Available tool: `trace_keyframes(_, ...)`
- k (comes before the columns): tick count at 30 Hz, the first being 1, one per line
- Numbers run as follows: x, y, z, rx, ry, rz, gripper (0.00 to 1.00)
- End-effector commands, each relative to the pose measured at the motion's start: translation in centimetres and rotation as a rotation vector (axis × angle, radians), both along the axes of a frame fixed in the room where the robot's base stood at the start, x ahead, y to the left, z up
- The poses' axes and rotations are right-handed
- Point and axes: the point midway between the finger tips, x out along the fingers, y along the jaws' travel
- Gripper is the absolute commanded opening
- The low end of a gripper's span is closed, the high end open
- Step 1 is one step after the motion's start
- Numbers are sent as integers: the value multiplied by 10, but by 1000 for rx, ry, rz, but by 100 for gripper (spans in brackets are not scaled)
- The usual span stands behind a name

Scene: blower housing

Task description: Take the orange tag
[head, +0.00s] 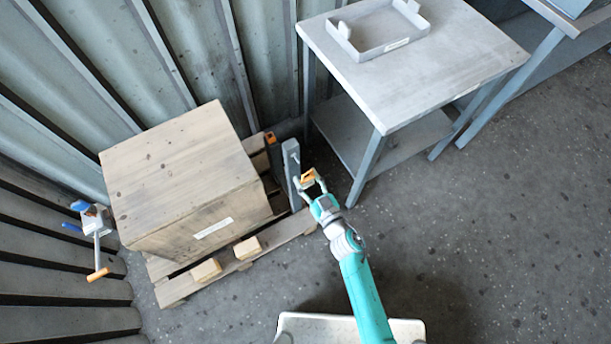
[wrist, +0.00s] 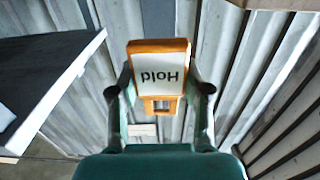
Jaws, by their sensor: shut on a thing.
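The orange tag (wrist: 159,47) has a white face with the word "Hold", which reads upside down in the wrist view. In the head view, the tag (head: 308,177) shows small between the fingertips of my gripper (head: 312,184), beside a grey upright post (head: 291,170). I cannot tell from these views whether the tag touches the post.
A large wooden crate (head: 180,170) stands on a pallet (head: 180,290) to the left. A grey table (head: 440,60) with a shallow tray (head: 385,45) stands at the upper right. The floor at right is clear.

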Motion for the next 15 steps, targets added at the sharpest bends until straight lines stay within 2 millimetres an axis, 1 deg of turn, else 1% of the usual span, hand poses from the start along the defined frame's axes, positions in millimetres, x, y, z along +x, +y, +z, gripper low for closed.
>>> trace_keyframes(9, -1, -1, 0, 0, 0, 0, 15)
trace_keyframes(15, -16, -11, -1, -2, 1, 0, 15)
